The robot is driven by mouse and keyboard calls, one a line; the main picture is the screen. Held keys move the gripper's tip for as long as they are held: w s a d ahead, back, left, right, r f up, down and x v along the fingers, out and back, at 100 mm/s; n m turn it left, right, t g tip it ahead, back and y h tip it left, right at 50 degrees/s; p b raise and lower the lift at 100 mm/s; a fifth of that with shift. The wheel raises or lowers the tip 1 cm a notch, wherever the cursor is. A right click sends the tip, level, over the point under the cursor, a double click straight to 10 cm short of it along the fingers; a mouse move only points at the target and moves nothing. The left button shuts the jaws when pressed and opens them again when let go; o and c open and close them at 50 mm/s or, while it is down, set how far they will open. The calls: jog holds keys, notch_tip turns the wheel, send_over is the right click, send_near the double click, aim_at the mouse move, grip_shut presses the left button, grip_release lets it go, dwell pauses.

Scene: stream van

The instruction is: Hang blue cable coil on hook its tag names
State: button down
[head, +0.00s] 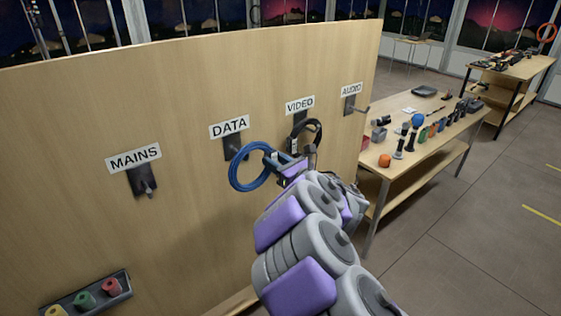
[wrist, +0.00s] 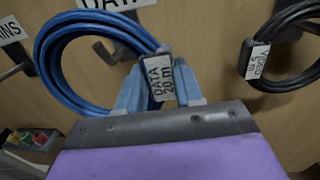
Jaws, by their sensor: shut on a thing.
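The blue cable coil (head: 250,168) is in my gripper (head: 284,163), in front of the board just under the DATA label. In the wrist view my gripper (wrist: 158,88) is shut on the coil's tag end, and the blue coil (wrist: 48,62) rises up and left of the fingers. The tag (wrist: 160,78) between the fingers reads DATA 20 m. The DATA hook (head: 236,149) is a dark plate with a peg; the peg (wrist: 108,52) shows through the coil's opening in the wrist view. I cannot tell whether the coil is around the peg or in front of it.
A black coil (head: 317,130) hangs at the VIDEO hook, close right of my gripper. The MAINS hook (head: 143,182) and AUDIO hook (head: 352,105) are bare. A workbench (head: 440,138) with tools stands right of the board. Coloured connectors (head: 86,299) sit low at left.

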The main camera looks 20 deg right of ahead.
jog(key=w+a+f, duration=0.2)
jog(key=w, duration=0.3)
jog(key=shift+w+f, duration=0.35)
jog(key=shift+w, duration=0.05)
dwell(0.5)
dwell(0.4)
jog(key=c, duration=0.7)
grip_release()
jog(key=shift+o, duration=0.2)
jog(key=shift+s+d, duration=0.1)
jog(key=shift+s, duration=0.05)
jog(key=b+v, duration=0.1)
jog(key=v, duration=1.6)
jog(key=shift+s+f, duration=0.15)
jog(key=shift+f, duration=0.05)
